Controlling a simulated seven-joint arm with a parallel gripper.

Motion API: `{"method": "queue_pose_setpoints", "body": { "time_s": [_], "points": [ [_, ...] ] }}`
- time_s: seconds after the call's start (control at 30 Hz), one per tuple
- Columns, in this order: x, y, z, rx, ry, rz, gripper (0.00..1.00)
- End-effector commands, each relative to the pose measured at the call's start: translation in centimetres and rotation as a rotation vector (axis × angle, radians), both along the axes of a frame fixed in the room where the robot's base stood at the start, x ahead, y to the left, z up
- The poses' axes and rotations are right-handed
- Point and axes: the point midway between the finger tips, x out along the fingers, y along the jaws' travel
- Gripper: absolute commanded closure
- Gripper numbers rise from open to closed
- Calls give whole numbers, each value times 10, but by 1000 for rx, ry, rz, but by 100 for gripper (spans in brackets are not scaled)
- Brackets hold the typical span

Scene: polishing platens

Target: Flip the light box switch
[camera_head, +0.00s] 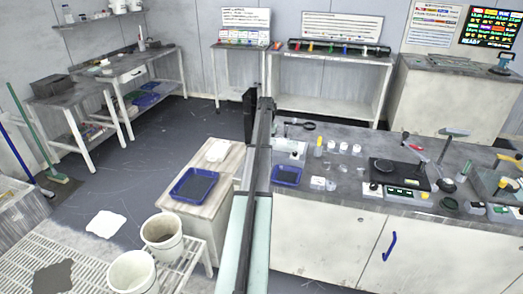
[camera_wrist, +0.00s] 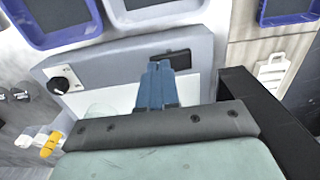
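The light box (camera_wrist: 110,72) is a grey-fronted unit with a pale panel, seen close up in the wrist view. A dark rectangular switch (camera_wrist: 179,59) sits in its front, right of the middle. A black round knob (camera_wrist: 62,82) is at its left end. My gripper (camera_wrist: 158,68) shows as two blue fingers side by side, shut with nothing visible between them. The fingertips overlap the switch's left edge in the picture; contact cannot be told. In the head view the light box (camera_head: 291,147) stands on the bench, partly hidden by my arm. My gripper is not distinct there.
Blue trays (camera_wrist: 64,36) lie beyond the light box in the wrist view. A yellow-capped bottle (camera_wrist: 49,146) is at lower left. In the head view, a blue tray (camera_head: 287,184), small white jars and a black-topped device (camera_head: 397,174) crowd the bench (camera_head: 340,200).

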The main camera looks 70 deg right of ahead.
Motion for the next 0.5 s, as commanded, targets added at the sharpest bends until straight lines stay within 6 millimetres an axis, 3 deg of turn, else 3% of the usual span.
{"method": "queue_pose_setpoints", "body": {
  "time_s": [0.5],
  "points": [
    [1,0,-3,0,-1,0,100]
  ]
}}
